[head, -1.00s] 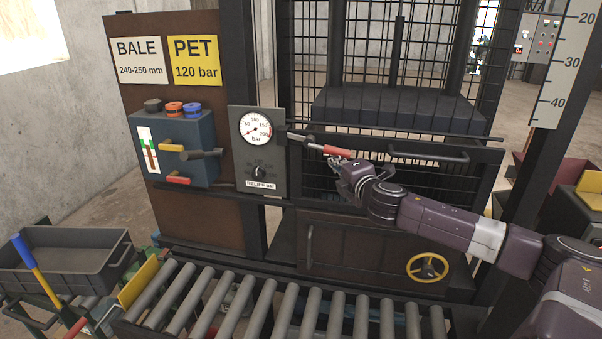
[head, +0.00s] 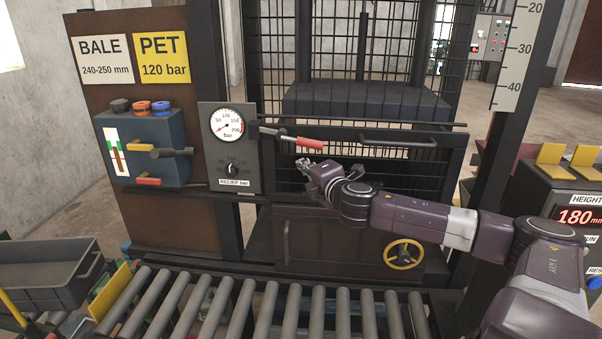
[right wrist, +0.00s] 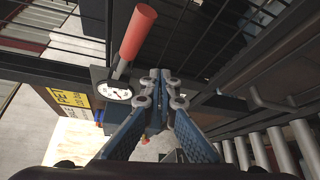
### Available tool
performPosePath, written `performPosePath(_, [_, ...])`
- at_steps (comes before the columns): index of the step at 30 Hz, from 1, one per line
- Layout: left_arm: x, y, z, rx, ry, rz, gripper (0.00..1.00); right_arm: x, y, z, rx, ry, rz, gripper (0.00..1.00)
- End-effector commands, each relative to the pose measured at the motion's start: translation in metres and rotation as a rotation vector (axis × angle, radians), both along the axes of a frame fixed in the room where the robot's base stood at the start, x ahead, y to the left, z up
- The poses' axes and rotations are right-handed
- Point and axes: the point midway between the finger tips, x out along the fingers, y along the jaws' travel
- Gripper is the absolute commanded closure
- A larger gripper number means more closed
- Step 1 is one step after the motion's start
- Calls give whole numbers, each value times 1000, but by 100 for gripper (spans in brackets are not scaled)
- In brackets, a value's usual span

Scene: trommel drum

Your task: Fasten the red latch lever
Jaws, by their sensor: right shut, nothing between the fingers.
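The red latch lever (head: 308,142) points right and slightly down from the left side of the press door, beside the pressure gauge. Its red grip also shows large in the right wrist view (right wrist: 138,30), up and to the left of the fingers. My right gripper (head: 302,164) is just below the red grip, apart from it. Its fingertips (right wrist: 160,76) are together in the right wrist view, with nothing between them. My left gripper is in neither view.
A gauge panel (head: 216,170) and a blue valve block (head: 142,132) stand left of the lever. A horizontal door handle (head: 398,141) is to the right. A roller conveyor (head: 206,308) runs in front, below a yellow handwheel (head: 404,254). A grey bin (head: 40,285) is at lower left.

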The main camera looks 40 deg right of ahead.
Motion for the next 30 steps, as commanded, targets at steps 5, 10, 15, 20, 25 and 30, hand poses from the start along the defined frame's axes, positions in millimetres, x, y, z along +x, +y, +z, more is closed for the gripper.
performPosePath(5, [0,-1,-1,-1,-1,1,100,-10,9,5,-1,6,0,100])
performPosePath(10, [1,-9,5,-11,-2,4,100,-19,20,13,6,6,3,100])
performPosePath(15, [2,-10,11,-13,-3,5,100,-28,28,20,5,6,1,100])
performPosePath(20, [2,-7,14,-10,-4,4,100,-38,38,28,8,3,2,100])
performPosePath(25, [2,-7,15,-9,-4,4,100,-44,42,32,6,5,0,100])
performPosePath(30, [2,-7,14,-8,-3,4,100,-44,43,32,5,5,-1,100])
